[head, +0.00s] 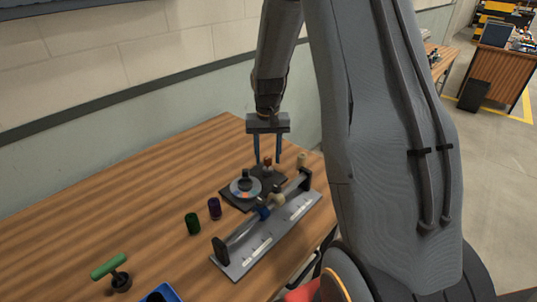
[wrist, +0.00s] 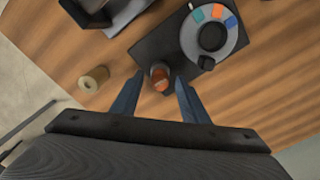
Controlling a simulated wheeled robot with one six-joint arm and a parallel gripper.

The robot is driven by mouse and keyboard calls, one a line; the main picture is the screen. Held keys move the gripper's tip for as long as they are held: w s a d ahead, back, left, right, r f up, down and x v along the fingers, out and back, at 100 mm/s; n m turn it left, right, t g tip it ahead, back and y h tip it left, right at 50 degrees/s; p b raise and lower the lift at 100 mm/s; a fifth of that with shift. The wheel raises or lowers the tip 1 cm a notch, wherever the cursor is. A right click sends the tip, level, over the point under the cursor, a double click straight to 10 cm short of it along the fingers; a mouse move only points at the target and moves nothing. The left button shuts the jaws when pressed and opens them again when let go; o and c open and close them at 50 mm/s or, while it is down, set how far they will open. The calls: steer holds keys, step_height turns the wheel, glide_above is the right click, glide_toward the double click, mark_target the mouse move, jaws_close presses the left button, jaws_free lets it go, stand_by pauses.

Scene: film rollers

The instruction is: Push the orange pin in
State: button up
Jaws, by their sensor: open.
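The orange pin (wrist: 160,77) stands on the dark base plate, beside the round grey dial, in the wrist view. It shows as a small red-orange knob (head: 268,161) in the head view. My gripper (head: 268,162) points down over the plate with its two blue fingers apart. In the wrist view the fingers (wrist: 157,98) lie on either side of the pin in the picture, with nothing visibly held. I cannot tell whether they touch it. The dial (wrist: 213,38) has orange, teal and blue patches and a dark centre. The dark base plate (head: 233,199) lies on the table.
A grey rail fixture (head: 236,268) with a rod and end blocks stands in front of the plate. A tan spool (wrist: 93,79) is near its far end. Green (head: 193,223) and purple (head: 214,208) cylinders, a green T-handle (head: 109,266) and a blue tray (head: 160,293) are leftward. The table's back left is clear.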

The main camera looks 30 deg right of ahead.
mark_target(268, 158)
steer(key=shift+c, duration=0.2)
jaws_close()
steer(key=shift+f+b, duration=0.3)
steer(key=shift+f, duration=0.55)
steer(key=shift+o, duration=0.2)
jaws_free()
steer(key=shift+r, duration=0.1)
step_height(268, 158, up, 8)
steer(key=shift+f+b, duration=0.15)
steer(key=shift+b, duration=0.6)
